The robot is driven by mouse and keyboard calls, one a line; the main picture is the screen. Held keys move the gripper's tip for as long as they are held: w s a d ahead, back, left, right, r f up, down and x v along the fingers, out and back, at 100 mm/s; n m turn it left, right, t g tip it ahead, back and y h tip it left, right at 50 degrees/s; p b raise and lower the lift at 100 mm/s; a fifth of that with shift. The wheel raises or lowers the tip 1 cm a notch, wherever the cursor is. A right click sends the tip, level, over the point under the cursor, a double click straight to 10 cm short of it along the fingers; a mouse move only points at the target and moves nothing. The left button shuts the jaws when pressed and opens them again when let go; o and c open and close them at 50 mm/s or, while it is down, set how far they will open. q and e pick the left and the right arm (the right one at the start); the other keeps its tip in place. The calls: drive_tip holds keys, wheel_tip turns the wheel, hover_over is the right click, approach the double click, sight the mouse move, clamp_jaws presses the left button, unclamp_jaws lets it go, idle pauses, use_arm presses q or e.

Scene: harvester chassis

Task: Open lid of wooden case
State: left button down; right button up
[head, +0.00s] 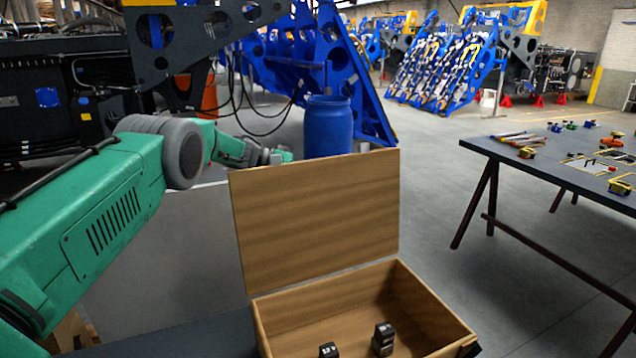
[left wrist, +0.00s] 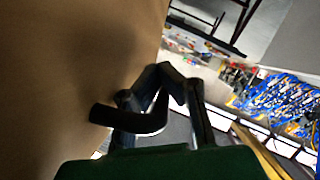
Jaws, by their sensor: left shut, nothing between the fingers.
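The wooden case (head: 335,309) stands at the bottom centre of the head view. Its lid (head: 315,215) stands raised, roughly upright along the case's back edge, and the inside is exposed. In the left wrist view, my left gripper (left wrist: 160,85) is shut and empty, beside a large brown surface (left wrist: 70,60) that looks like the lid. I cannot tell whether they touch. My right gripper is not in view.
Two small dark blocks (head: 383,339) (head: 328,350) are inside the case. A blue barrel (head: 328,126) stands behind the lid. A table with tools (head: 560,165) is at the right, with open floor (head: 430,190) between it and the case. Blue machine frames stand behind.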

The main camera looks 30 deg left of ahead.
sight(274, 156)
use_arm(q)
drive_tip(key=shift+w+a+r, duration=0.25)
drive_tip(key=shift+w+r, duration=0.4)
drive_tip(key=shift+r, duration=0.2)
drive_tip(key=shift+a, duration=0.1)
drive_tip(key=c, duration=1.9)
unclamp_jaws()
drive_tip(key=shift+w, duration=0.1)
drive_tip(key=shift+d+f, duration=0.1)
drive_tip(key=shift+d, duration=0.35)
drive_tip(key=v, duration=1.2)
drive_tip(key=shift+d+b, duration=0.1)
drive_tip(key=shift+b, duration=0.2)
drive_tip(key=shift+a+f, duration=0.25)
drive_tip(key=shift+a, duration=0.05)
